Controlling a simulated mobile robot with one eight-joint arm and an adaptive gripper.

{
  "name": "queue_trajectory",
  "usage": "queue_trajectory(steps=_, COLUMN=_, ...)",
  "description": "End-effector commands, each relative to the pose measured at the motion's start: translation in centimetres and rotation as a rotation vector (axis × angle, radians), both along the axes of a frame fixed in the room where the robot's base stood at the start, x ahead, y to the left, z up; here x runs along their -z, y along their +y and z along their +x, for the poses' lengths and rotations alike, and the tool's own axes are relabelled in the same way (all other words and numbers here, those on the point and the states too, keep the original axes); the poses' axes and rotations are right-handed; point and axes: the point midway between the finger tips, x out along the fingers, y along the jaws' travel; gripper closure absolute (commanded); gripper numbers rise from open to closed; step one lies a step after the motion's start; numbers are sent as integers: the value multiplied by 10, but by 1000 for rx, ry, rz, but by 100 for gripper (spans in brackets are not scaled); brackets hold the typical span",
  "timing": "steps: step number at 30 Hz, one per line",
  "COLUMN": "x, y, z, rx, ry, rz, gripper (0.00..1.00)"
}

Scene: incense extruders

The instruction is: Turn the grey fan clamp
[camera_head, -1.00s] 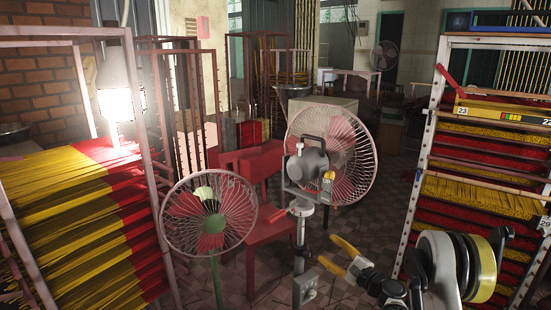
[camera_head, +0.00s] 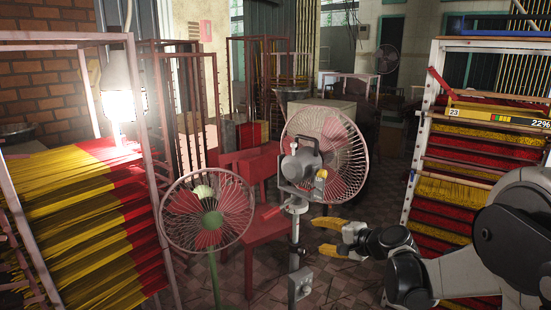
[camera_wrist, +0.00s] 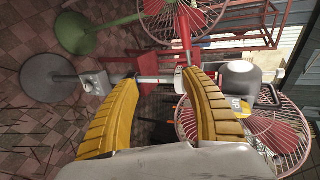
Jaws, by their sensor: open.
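The grey fan (camera_head: 318,160) stands upright on a pole in the head view. Its grey clamp (camera_head: 296,206) is on the pole just below the motor housing. My gripper (camera_head: 321,237), with yellow fingers, is open and empty just right of the pole, a little lower than the clamp, apparently not touching it. In the wrist view my open gripper (camera_wrist: 160,78) has the pole (camera_wrist: 149,80) showing sideways between its fingertips. The clamp is near the right finger there, partly hidden.
A grey control box (camera_head: 301,284) sits low on the pole. A green-stemmed fan (camera_head: 209,212) stands to the left, with red stools (camera_head: 262,228) behind. Racks of incense sticks stand at left (camera_head: 75,220) and right (camera_head: 455,160). Tiled floor is open around the pole.

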Motion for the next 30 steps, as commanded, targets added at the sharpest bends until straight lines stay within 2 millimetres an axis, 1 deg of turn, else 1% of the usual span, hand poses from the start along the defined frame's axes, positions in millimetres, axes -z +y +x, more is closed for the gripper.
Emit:
queue_trajectory(steps=1, x=-12, y=5, z=-20, rx=-23, ry=1, rz=-71, gripper=44)
queue_trajectory(steps=2, x=-18, y=7, z=-31, rx=-39, ry=1, rz=-118, gripper=44)
queue_trajectory(steps=3, x=-25, y=8, z=-47, rx=-58, ry=0, rz=-182, gripper=44)
queue_trajectory(steps=5, x=-33, y=9, z=-72, rx=-88, ry=0, rz=-275, gripper=44)
queue_trajectory(steps=6, x=-38, y=9, z=-89, rx=-109, ry=-2, rz=-339, gripper=44)
queue_trajectory(steps=8, x=-43, y=8, z=-117, rx=-141, ry=-2, rz=-432, gripper=44)
queue_trajectory(steps=9, x=-46, y=6, z=-135, rx=-164, ry=-1, rz=-495, gripper=44)
queue_trajectory(steps=14, x=-48, y=-6, z=-210, rx=-256, ry=0, rz=-742, gripper=44)
queue_trajectory(steps=15, x=-46, y=-10, z=-228, rx=-279, ry=-1, rz=-804, gripper=44)
queue_trajectory(steps=18, x=-41, y=-23, z=-270, rx=-335, ry=1, rz=-951, gripper=44)
queue_trajectory(steps=21, x=-33, y=-36, z=-304, rx=-385, ry=4, rz=-1074, gripper=44)
queue_trajectory(steps=24, x=-26, y=-46, z=-327, rx=-420, ry=6, rz=-1162, gripper=44)
queue_trajectory(steps=27, x=-22, y=-53, z=-339, rx=-440, ry=9, rz=-1214, gripper=44)
queue_trajectory(steps=30, x=-21, y=-56, z=-344, rx=-449, ry=10, rz=-1236, gripper=44)
